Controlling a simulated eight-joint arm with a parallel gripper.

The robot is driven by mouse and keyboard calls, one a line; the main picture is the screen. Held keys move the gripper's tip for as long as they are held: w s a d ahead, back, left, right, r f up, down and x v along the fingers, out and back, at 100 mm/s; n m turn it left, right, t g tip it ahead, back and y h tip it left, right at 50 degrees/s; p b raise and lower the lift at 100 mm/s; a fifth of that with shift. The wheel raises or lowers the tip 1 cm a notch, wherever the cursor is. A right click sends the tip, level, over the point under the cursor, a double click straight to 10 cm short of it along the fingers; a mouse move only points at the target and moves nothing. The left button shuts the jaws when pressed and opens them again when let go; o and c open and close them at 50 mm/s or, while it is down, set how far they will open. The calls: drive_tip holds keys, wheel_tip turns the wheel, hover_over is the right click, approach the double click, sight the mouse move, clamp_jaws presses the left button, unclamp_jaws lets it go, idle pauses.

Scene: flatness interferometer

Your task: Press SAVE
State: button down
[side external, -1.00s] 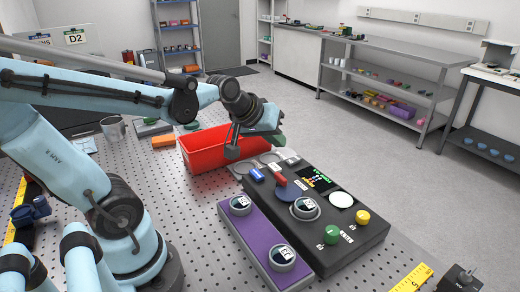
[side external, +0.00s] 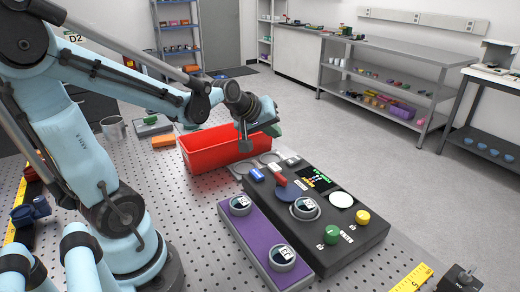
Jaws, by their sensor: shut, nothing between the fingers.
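The dark instrument console (side external: 362,235) lies on the perforated bench. Small white labels sit by some buttons, too small to read, so I cannot tell which is SAVE. A lit display (side external: 318,180) shows green and orange text. My gripper (side external: 247,147) is shut and empty, pointing down in front of the red bin, beyond the console's far left end and apart from the buttons.
The red bin (side external: 204,158) stands just behind my gripper. A purple base (side external: 262,246) with two round dark-topped pieces lies along the console's left side. A dark blue disc (side external: 291,194), a round lens-like piece (side external: 305,208) and a white disc (side external: 341,200) sit on the console.

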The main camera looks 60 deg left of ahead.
sight(272, 168)
drive_tip(key=shift+f, duration=3.65)
drive_tip(key=shift+f, duration=0.15)
drive_tip(key=shift+f, duration=0.3)
drive_tip(key=shift+f, duration=0.45)
drive_tip(key=shift+r, duration=0.9)
drive_tip(key=shift+r, duration=0.1)
drive_tip(key=shift+r, duration=2.4)
